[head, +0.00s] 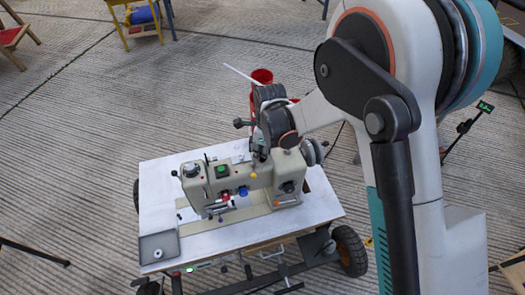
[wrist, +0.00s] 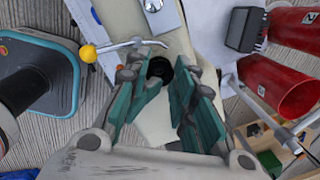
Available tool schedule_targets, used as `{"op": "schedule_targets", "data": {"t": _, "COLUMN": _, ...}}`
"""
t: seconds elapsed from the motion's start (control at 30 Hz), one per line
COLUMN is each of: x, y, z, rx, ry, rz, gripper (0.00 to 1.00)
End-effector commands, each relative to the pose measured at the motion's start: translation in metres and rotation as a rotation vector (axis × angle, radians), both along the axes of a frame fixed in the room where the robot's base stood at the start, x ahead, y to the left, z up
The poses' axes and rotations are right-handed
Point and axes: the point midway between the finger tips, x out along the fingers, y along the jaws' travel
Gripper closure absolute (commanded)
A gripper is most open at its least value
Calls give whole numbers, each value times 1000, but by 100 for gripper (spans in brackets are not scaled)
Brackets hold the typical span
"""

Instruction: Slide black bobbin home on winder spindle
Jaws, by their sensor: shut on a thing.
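A small black round piece, which looks like the black bobbin (wrist: 160,68), sits between the teal fingertips of my gripper (wrist: 158,80) in the wrist view. My gripper is shut on it. In the head view my gripper (head: 259,153) is low over the top right part of a cream sewing machine (head: 235,182), and the bobbin cannot be made out there. I cannot make out the winder spindle; the bobbin and fingers may hide it. Whether the bobbin touches a spindle cannot be told.
The machine stands on a white wheeled table (head: 158,180) with a grey tray (head: 159,247) at its front left corner. A bent metal lever with a yellow knob (wrist: 88,53) is close by the left finger. Red cylinders (wrist: 278,85) stand at the right in the wrist view.

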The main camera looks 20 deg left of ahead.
Motion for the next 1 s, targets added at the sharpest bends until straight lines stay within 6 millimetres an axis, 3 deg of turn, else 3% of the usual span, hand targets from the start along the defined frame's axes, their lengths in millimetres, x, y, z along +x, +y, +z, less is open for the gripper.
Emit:
{"op": "schedule_targets", "data": {"t": 0.73, "x": 0, "y": 0, "z": -7, "rx": -1, "ry": 2, "rz": 0, "gripper": 86}}
{"op": "schedule_targets", "data": {"t": 0.8, "x": 0, "y": 0, "z": -7, "rx": -1, "ry": 2, "rz": 0, "gripper": 65}}
{"op": "schedule_targets", "data": {"t": 0.87, "x": 0, "y": 0, "z": -7, "rx": -1, "ry": 2, "rz": 0, "gripper": 52}}
{"op": "schedule_targets", "data": {"t": 1.0, "x": 0, "y": 0, "z": -7, "rx": -1, "ry": 2, "rz": 0, "gripper": 49}}
